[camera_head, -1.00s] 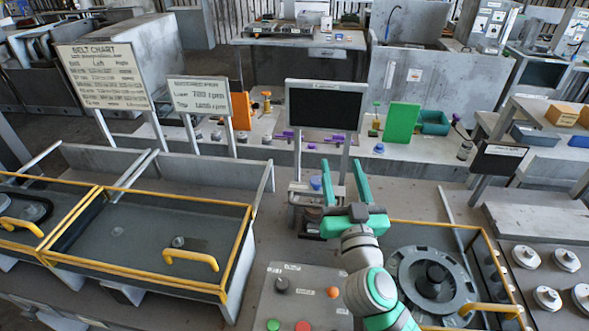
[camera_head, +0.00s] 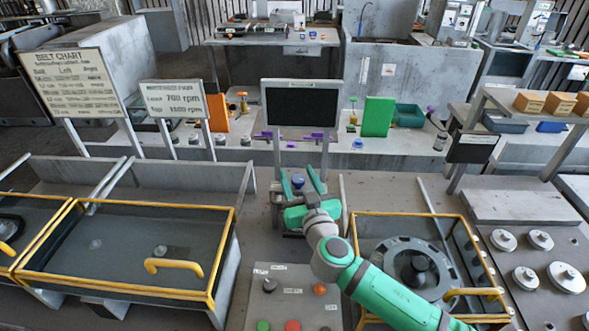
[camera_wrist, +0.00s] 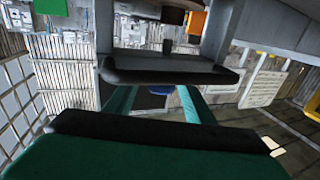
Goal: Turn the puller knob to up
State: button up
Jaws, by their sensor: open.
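A blue knob-like part (camera_head: 298,181) sits on a small grey device below the dark monitor (camera_head: 301,107). My gripper (camera_head: 297,172) is open, its two green fingers pointing away from me on either side of that blue part in the picture. In the wrist view, the blue part (camera_wrist: 160,89) shows between the fingers (camera_wrist: 156,97), partly hidden by a dark bar. I cannot tell whether the fingers touch it. A control panel in front has a black knob (camera_head: 269,284) and an orange knob (camera_head: 320,289). The labels are too small to read, so I cannot tell which is the puller knob.
A yellow-framed bin (camera_head: 120,262) with a handle stands at left. A yellow-railed frame around a grey ring-shaped housing (camera_head: 388,275) is at right, beneath my arm. Sign boards (camera_head: 178,98) stand behind left. A green block (camera_head: 378,116) is on the back bench.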

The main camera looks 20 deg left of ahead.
jog(key=shift+x, duration=1.75)
jog(key=shift+c, duration=0.3)
jog(key=c, duration=1)
jog(key=shift+n+g+y, duration=0.3)
jog(key=shift+y, duration=0.1)
